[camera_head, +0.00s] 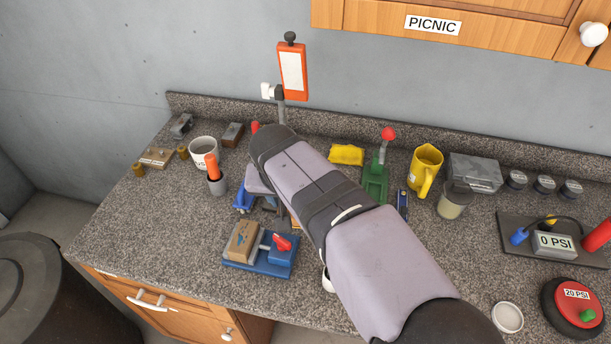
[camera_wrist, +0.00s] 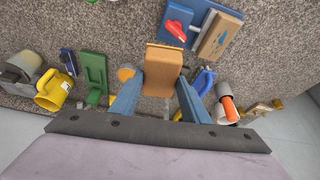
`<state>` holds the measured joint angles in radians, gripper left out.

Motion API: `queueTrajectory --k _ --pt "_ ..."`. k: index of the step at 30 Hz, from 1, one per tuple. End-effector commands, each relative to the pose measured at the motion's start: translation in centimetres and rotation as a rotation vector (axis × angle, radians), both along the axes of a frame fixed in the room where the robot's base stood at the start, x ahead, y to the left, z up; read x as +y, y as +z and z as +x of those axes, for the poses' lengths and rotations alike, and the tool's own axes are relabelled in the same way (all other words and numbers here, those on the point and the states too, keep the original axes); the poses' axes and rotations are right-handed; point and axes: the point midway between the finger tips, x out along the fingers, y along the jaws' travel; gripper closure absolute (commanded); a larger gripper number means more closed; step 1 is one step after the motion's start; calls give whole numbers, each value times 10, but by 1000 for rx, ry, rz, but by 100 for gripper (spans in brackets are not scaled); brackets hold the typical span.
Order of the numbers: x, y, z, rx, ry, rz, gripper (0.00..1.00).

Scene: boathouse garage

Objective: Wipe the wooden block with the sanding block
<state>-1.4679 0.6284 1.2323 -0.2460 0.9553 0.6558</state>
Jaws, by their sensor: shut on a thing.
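The wooden block (camera_head: 242,240) is held in a blue vise (camera_head: 262,264) with a red handle, near the counter's front left. In the wrist view the wooden block (camera_wrist: 220,36) is at the top, right of the red handle. My gripper (camera_wrist: 160,82) is shut on a brown sanding block (camera_wrist: 162,68) with a yellowish far edge, between its two blue fingers. The sanding block appears apart from the wooden block. In the head view my arm hides most of the gripper and the held block.
Left of my arm stand a mug (camera_head: 203,152) and a grey pot with an orange handle (camera_head: 212,168). Behind and right are a yellow sponge (camera_head: 346,154), a green stand (camera_head: 376,182) and a yellow cup (camera_head: 425,168). The counter's left front is bare.

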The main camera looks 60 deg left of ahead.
Motion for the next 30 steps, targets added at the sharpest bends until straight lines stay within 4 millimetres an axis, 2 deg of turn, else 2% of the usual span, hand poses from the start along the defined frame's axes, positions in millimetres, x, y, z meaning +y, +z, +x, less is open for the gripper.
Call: queueTrajectory --k 1,6,10,12,15,21,30 --pt "0 11 -8 0 12 -5 76" --pt "7 7 -34 0 57 -3 76" --pt "18 -4 -58 1 146 -5 76" --pt "32 -25 -66 1 235 -3 76" --pt "50 -22 -73 0 336 5 76" --pt "75 -14 -81 1 506 3 76" --pt "84 -9 -82 1 646 1 76"
